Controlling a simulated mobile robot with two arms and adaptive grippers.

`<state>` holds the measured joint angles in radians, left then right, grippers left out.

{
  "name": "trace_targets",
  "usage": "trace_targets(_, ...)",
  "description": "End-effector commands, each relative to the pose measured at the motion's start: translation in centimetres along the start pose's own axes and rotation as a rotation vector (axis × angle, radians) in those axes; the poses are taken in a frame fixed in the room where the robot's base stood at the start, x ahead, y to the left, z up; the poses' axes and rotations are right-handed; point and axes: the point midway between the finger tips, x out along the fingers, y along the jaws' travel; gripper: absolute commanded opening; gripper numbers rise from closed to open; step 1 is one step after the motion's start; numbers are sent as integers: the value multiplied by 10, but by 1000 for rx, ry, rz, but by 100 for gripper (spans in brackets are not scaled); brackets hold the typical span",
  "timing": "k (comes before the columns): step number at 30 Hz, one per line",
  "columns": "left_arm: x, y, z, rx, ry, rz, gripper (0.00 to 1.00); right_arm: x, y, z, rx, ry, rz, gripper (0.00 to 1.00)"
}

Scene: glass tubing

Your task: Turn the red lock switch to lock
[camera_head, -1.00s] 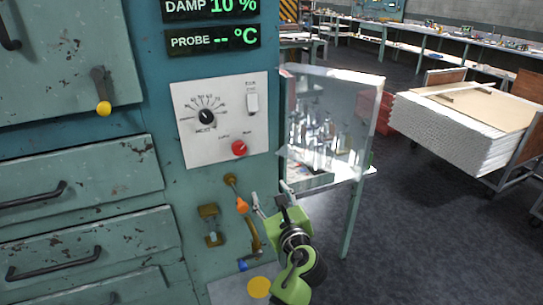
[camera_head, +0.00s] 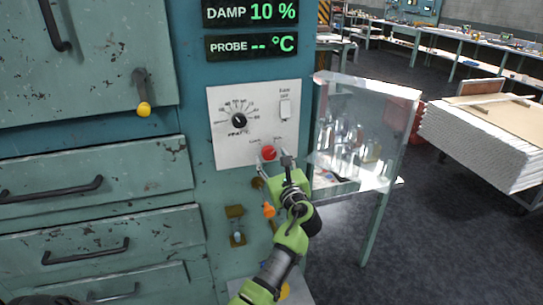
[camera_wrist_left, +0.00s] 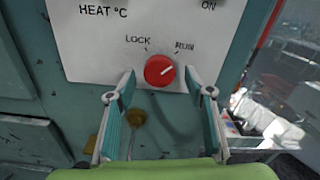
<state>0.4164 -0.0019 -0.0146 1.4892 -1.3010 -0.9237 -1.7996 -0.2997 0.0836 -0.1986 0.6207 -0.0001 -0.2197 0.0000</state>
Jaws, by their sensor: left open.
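The red lock switch (camera_head: 268,153) is a round knob low on the white control panel (camera_head: 227,153). In the left wrist view the red knob (camera_wrist_left: 159,71) sits below the words LOCK on the left and RUN on the right. Its pale mark points up and right, toward RUN. My left gripper (camera_head: 274,160) is open just in front of the knob. In the wrist view its two fingers (camera_wrist_left: 163,82) stand apart, one on each lower side of the knob, with nothing between them gripped. Whether they touch it I cannot tell. My right gripper is not in view.
A black heat dial (camera_head: 239,120) and a white switch (camera_head: 285,109) are higher on the panel. An orange-tipped lever (camera_head: 268,210) and a brass fitting (camera_head: 235,225) are below. A glass-sided case (camera_head: 365,130) with glassware stands close on the right.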

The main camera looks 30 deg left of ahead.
Motion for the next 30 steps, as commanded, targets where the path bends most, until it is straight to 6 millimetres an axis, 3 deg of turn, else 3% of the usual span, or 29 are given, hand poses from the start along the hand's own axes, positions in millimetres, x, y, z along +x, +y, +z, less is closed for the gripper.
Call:
trace_targets(4,11,1,0,0,0,2,48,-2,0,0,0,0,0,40)
trace_targets(13,13,1,0,-1,0,1,48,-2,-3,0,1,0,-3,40)
trace_targets(18,13,1,0,-1,1,1,10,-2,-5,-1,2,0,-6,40)
trace_targets(30,13,1,-1,-47,0,1,10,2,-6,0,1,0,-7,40)
